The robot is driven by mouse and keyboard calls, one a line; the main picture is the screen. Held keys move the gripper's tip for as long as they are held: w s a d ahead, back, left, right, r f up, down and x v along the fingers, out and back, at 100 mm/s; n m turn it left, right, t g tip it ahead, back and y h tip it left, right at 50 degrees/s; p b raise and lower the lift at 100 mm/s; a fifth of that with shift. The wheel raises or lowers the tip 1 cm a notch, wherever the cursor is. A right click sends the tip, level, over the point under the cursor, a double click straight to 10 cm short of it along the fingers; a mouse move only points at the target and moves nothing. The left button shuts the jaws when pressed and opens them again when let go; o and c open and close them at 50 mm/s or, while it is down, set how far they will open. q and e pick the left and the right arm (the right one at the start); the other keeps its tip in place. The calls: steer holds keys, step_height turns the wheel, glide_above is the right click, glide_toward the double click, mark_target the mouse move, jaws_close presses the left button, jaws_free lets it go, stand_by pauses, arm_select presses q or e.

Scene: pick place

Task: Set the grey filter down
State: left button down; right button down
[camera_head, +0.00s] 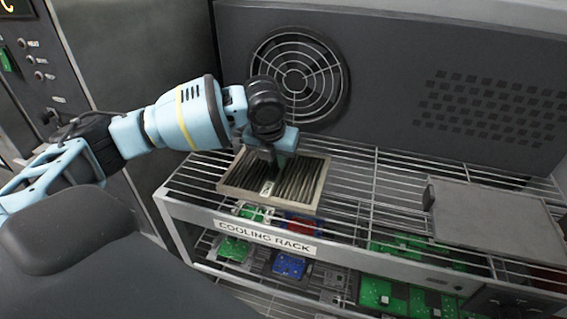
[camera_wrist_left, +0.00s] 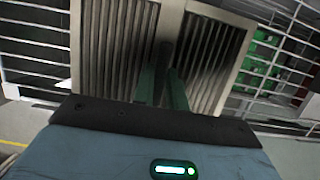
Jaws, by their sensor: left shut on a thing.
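The grey filter (camera_head: 308,187) is a flat, pleated panel with a pale frame, in the left part of the cooling rack's wire top in the head view. I cannot tell whether it touches the wires. My left gripper (camera_head: 270,180) is over the filter's left half and shut on it. In the left wrist view the filter (camera_wrist_left: 205,60) fills the middle, and the green fingers of my left gripper (camera_wrist_left: 164,85) meet at its central bar. My right gripper is not in view.
The cooling rack (camera_head: 365,180) has a wire top and a labelled front rail. A grey flat panel (camera_head: 490,215) lies on its right side. Circuit boards (camera_head: 290,265) sit on the lower shelf. A round fan grille (camera_head: 298,75) is in the back wall. Bare wires lie between filter and panel.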

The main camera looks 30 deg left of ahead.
mark_target(278, 174)
arm_select(q)
steer(key=shift+w+f, duration=0.1)
steer(key=shift+w, duration=1.3)
steer(key=shift+w+f, duration=0.1)
steer(key=shift+f, duration=1.65)
steer(key=shift+f, duration=0.15)
steer(key=c, duration=1.4)
jaws_free()
steer(key=p+v, duration=0.1)
steer(key=v, duration=1.1)
steer(key=shift+d, duration=0.1)
